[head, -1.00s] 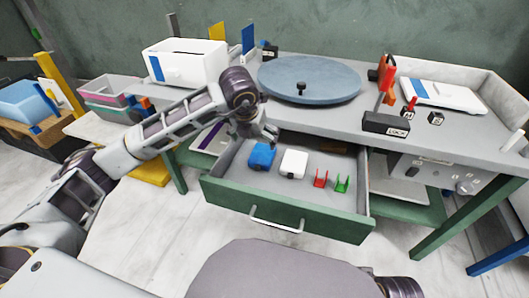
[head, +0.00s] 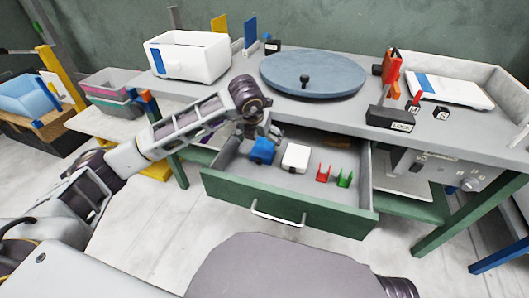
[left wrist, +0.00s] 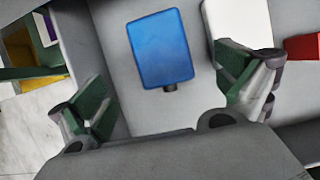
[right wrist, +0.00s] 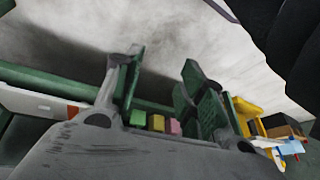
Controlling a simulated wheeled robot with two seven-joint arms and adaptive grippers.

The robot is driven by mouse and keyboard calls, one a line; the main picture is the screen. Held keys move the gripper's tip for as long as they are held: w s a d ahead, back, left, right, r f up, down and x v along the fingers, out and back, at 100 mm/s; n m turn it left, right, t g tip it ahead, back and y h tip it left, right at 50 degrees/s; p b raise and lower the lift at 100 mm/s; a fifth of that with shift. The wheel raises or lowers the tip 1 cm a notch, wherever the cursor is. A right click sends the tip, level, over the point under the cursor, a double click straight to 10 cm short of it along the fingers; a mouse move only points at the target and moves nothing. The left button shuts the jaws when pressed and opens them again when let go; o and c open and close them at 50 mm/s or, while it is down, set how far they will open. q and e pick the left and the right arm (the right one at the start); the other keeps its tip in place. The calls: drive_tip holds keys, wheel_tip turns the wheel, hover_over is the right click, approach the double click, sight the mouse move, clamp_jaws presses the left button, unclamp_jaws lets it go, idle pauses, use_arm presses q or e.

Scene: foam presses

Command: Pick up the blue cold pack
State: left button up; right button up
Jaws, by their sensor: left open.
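The blue cold pack (head: 262,151) lies in the open green drawer (head: 285,212), near its left side. In the left wrist view the cold pack (left wrist: 160,48) is a blue rounded block with a small dark cap, lying between and beyond the open fingers. My left gripper (head: 268,135) is open and empty, just above the cold pack, apart from it as far as I can tell. In the left wrist view its fingers (left wrist: 167,98) are spread wide. My right gripper (right wrist: 160,92) is open and shows only in the right wrist view, with nothing between its fingertips.
A white pack (head: 296,158) lies close to the right of the cold pack. A red clip (head: 323,173) and a green clip (head: 344,178) lie further right in the drawer. The table with a round blue turntable (head: 312,75) overhangs the drawer's back.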

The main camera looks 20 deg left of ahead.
sight(264, 148)
use_arm(q)
drive_tip(key=shift+x, duration=1.1)
drive_tip(key=shift+w+f, duration=0.15)
drive_tip(key=shift+f, duration=0.1)
use_arm(e)
drive_tip(key=shift+a+f, duration=0.25)
drive_tip(key=shift+f, duration=0.8)
use_arm(q)
drive_tip(key=shift+w+f+b, duration=0.1)
drive_tip(key=shift+f+b, duration=0.1)
drive_tip(key=shift+b, duration=0.15)
drive_tip(key=shift+w+d+f, duration=0.1)
drive_tip(key=shift+w+f, duration=0.15)
drive_tip(key=shift+f, duration=0.25)
drive_tip(key=b+x, duration=0.1)
drive_tip(key=x, duration=0.1)
drive_tip(key=shift+w+f, duration=0.15)
drive_tip(key=shift+f, duration=0.05)
drive_tip(key=shift+w+f+b, duration=0.3)
drive_tip(key=shift+f+b, duration=0.1)
drive_tip(key=shift+f, duration=0.2)
use_arm(e)
drive_tip(key=shift+t+y, duration=0.5)
drive_tip(key=f, duration=0.2)
drive_tip(key=a+f, duration=0.1)
drive_tip(key=f, duration=0.1)
drive_tip(key=shift+w+a, duration=0.1)
drive_tip(key=shift+w, duration=0.2)
